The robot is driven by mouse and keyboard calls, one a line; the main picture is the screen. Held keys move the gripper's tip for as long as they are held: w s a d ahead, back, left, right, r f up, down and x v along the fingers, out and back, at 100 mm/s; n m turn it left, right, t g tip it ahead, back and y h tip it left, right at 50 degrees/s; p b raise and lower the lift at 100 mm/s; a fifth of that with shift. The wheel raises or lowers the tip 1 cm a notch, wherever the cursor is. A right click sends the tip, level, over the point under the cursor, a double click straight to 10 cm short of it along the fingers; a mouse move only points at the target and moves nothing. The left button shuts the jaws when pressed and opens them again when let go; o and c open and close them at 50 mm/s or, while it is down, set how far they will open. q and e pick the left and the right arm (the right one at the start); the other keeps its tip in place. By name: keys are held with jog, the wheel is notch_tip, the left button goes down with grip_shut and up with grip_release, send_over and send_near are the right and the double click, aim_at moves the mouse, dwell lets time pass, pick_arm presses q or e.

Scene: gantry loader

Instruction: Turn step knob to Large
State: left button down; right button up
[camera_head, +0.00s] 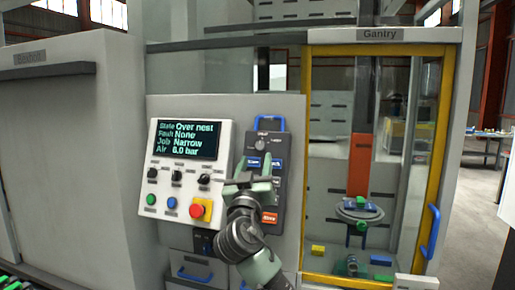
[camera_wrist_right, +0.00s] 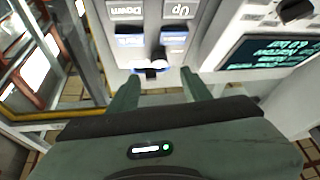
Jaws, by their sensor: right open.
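A dark grey pendant (camera_head: 285,160) hangs on the machine front, right of the screen panel. A black knob (camera_head: 260,145) sits near its top with small markings around it, too small to read. In the right wrist view the knob (camera_wrist_right: 158,58) shows just beyond the fingertips, between their lines, near blue buttons (camera_wrist_right: 174,43). My right gripper (camera_head: 244,177) is in front of the pendant's lower left, apart from the knob. Its two fingers are spread and empty in the right wrist view (camera_wrist_right: 158,87). My left gripper is not in view.
The white panel beside it has a screen (camera_head: 188,139), several black knobs (camera_head: 177,175), coloured buttons and a red stop knob (camera_head: 197,210). A blue hook (camera_head: 271,122) tops the pendant. A yellow-framed gantry door (camera_head: 304,120) stands right.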

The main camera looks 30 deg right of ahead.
aim_at(260, 145)
jog(key=p+x, duration=0.2)
jog(key=x, duration=0.3)
jog(key=shift+w+d+r+p, duration=0.1)
jog(key=shift+d+r+p, duration=0.1)
jog(key=shift+p, duration=0.1)
jog(key=shift+w+d, duration=0.25)
jog(key=shift+w, duration=0.05)
jog(key=shift+c, duration=0.3)
grip_shut()
